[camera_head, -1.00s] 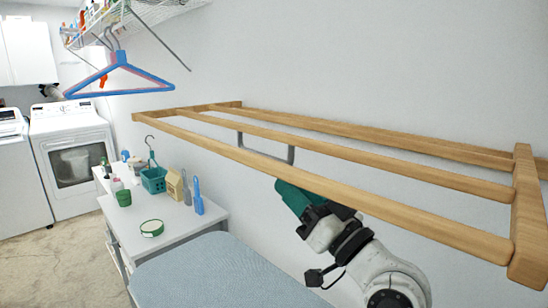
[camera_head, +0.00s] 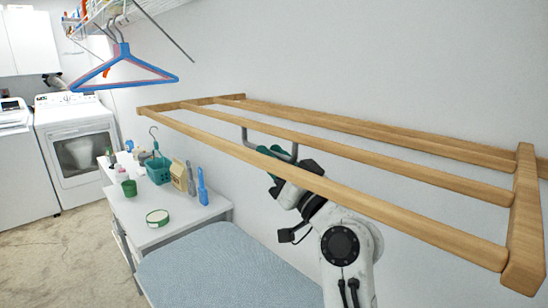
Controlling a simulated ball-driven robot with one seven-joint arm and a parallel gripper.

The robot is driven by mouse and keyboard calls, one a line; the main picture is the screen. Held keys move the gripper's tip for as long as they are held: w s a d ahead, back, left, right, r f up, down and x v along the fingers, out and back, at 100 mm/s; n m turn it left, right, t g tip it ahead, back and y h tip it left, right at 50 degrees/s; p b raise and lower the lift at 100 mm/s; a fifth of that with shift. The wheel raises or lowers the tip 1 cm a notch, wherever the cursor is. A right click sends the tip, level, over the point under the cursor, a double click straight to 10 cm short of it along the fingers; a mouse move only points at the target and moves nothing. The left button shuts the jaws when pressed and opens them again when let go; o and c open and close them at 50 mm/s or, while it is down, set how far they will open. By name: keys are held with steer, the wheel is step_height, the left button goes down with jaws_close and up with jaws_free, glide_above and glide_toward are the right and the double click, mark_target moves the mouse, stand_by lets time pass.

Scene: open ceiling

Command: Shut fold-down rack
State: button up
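The fold-down rack (camera_head: 370,156) is a wooden frame with several long bars, and it stands out from the wall, roughly level, across the middle and right. A grey metal bracket (camera_head: 269,150) hangs under its bars towards the left. My arm comes up from below, under the rack. My gripper (camera_head: 273,165), with green parts, is beneath the bars close to the bracket. The rack's front bar and my wrist partly hide it. I cannot tell whether it touches the bracket or whether its fingers are open.
A blue ironing board (camera_head: 225,270) lies below the rack. A white cabinet (camera_head: 180,215) holds a green basket (camera_head: 158,170) and bottles. Blue hangers (camera_head: 125,70) hang from a wire shelf at upper left. A washer (camera_head: 78,150) stands behind. Free floor is at lower left.

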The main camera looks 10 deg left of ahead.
jaws_close()
stand_by(0.3)
